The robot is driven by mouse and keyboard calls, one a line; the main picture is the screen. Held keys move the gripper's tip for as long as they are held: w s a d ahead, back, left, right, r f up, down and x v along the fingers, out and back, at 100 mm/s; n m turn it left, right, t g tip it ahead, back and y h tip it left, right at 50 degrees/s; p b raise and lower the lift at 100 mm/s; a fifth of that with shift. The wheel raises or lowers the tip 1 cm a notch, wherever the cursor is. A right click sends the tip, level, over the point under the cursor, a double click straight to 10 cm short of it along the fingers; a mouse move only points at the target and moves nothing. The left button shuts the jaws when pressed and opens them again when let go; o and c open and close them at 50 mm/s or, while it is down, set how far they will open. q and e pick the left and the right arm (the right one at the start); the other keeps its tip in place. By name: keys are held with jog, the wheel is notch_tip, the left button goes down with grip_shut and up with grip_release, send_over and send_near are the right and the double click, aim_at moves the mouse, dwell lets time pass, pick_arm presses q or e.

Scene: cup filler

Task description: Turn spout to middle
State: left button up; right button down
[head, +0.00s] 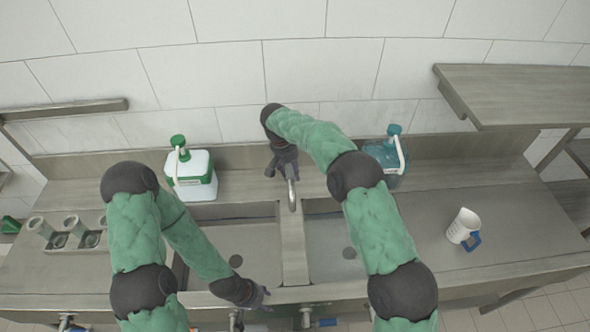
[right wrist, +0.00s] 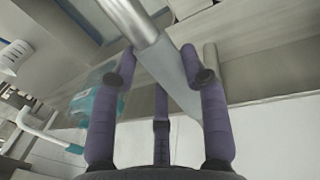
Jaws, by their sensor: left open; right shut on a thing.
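The metal spout (head: 291,194) comes forward from the back of the sink and lies over the divider (head: 293,240) between the two basins. My right gripper (head: 284,165) is shut on the spout near its base. In the right wrist view the grey spout (right wrist: 178,72) runs diagonally between the fingers of my right gripper (right wrist: 160,68). The gripper hides the faucet's base in the head view. My left gripper (head: 262,294) is open and empty, low at the front edge of the sink, apart from the spout.
A white and green jug (head: 190,178) stands left of the faucet, a teal one (head: 388,160) right of it behind my right arm. A white cup with a blue handle (head: 462,226) is on the right counter. A holder with cups (head: 68,238) is at left.

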dwell(0.3)
jog(key=c, duration=0.6)
grip_release()
jog(key=shift+c, duration=0.2)
notch_tip(320, 180, up, 12)
jog(key=a, duration=0.2)
jog(key=shift+a+f, duration=0.15)
jog(key=shift+a, duration=0.05)
